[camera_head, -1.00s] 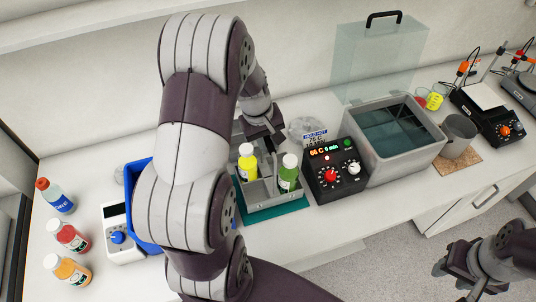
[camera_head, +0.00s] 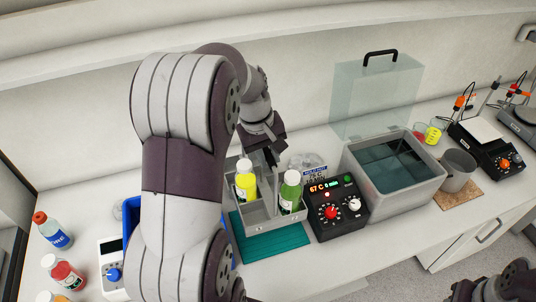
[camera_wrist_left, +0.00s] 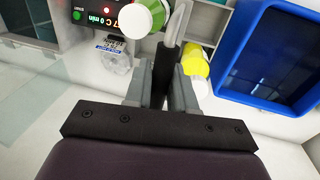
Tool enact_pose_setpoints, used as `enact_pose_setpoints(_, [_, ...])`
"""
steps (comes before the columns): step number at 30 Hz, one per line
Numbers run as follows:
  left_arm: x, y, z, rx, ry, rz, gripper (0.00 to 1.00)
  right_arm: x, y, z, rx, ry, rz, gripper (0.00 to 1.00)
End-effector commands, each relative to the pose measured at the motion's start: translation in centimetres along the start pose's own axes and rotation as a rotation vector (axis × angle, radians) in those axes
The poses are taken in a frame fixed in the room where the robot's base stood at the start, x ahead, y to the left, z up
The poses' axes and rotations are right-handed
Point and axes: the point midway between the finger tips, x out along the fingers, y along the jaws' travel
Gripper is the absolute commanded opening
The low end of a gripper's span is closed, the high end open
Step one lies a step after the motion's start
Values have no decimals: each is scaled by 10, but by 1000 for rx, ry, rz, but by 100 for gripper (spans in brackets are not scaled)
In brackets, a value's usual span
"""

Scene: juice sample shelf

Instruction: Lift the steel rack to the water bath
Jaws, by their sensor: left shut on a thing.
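The steel rack (camera_head: 262,222) hangs a little above the teal mat (camera_head: 272,245), roughly level. It carries a yellow bottle (camera_head: 246,182) and a green bottle (camera_head: 290,192). My left gripper (camera_head: 271,158) is shut on the rack's handle, whose dark grip (camera_wrist_left: 163,68) shows between the fingers in the left wrist view. My arm hides part of the rack's left side. The water bath (camera_head: 398,185), a grey tank of water with an open top, stands to the right. My right gripper (camera_head: 478,290) is at the bottom right, partly cut off, away from the rack.
The control box (camera_head: 336,207) with red and white knobs stands between rack and bath. A clear lid (camera_head: 378,95) with a black handle stands upright behind the bath. A steel beaker (camera_head: 457,168) is right of the bath. A blue bin (camera_wrist_left: 283,55) lies beside the rack.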

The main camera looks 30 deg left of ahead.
Motion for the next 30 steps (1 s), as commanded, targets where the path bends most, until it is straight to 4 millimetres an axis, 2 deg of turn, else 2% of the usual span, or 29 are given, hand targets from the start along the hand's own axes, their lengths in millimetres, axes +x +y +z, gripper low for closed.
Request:
enact_pose_setpoints(1, [-14,3,-1,1,5,3,0,-12,0,-2,0,0,0,43])
enact_pose_setpoints(15, [-65,13,-1,1,4,2,0,-57,0,-7,0,0,0,43])
enact_pose_setpoints(25, [-64,14,-1,1,3,2,0,-56,0,-7,0,0,0,43])
enact_pose_setpoints(30, [-63,28,-1,3,4,2,0,-62,0,-7,0,0,0,43])
